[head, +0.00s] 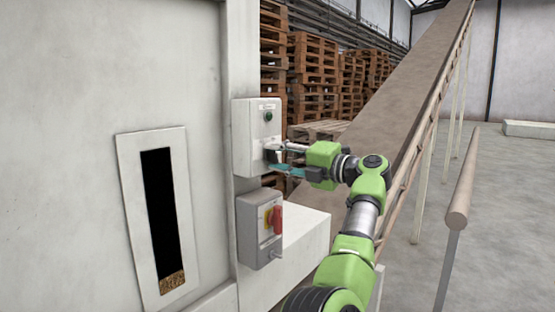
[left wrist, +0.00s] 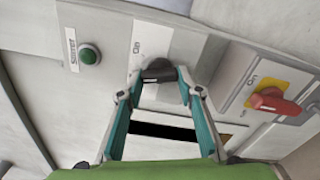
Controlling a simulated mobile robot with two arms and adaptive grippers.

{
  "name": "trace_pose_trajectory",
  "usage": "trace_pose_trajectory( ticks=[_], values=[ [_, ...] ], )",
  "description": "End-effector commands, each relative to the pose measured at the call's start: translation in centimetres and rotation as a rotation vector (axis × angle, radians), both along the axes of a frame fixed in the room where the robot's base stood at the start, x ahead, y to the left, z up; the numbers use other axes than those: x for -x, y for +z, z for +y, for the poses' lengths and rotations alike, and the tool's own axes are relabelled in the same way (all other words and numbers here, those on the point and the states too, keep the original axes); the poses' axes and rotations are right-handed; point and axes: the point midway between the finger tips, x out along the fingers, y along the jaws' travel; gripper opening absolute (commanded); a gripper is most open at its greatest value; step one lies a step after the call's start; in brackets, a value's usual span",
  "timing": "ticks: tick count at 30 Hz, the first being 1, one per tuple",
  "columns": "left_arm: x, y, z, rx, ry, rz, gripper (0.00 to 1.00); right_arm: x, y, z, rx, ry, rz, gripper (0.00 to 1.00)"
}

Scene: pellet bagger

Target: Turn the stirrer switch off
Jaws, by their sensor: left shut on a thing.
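The stirrer switch box is a pale grey box (head: 250,128) on the machine's edge, above a second box. The left wrist view shows its "Stirrer" label (left wrist: 72,50), a green lamp or button (left wrist: 90,54), the word "On" (left wrist: 136,46) and a black rotary knob (left wrist: 159,69). My left gripper (head: 273,159) reaches the lower part of this box from the right. In the left wrist view its teal-padded fingers (left wrist: 160,80) are shut on the black knob, one tip at each side. The head view hides most of the knob behind the fingers. My right gripper is out of view.
Just below is a grey box (head: 252,235) with a red rotary handle (head: 277,219) on a yellow plate. A sight window (head: 160,222) is in the machine wall at left. Wooden pallets (head: 313,75), an inclined conveyor (head: 400,100) and a rail (head: 461,200) stand behind and right.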

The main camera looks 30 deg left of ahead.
Motion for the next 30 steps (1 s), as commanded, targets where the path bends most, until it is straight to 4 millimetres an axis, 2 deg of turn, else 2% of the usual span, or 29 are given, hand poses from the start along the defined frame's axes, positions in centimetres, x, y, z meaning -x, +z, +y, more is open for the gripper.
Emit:
trace_pose_trajectory(
  ticks=[12, 29, 30],
  values=[
    [-0.09, -0.25, -0.01, 0.018, -0.001, -0.202, 0.12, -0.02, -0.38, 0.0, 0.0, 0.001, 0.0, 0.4],
    [-0.07, -0.25, 0.0, 0.022, 0.0, -0.237, 0.12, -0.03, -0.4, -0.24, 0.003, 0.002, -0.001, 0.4],
    [-0.07, -0.25, 0.0, 0.022, 0.0, -0.237, 0.36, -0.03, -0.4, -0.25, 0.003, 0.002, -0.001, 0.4]
  ],
)
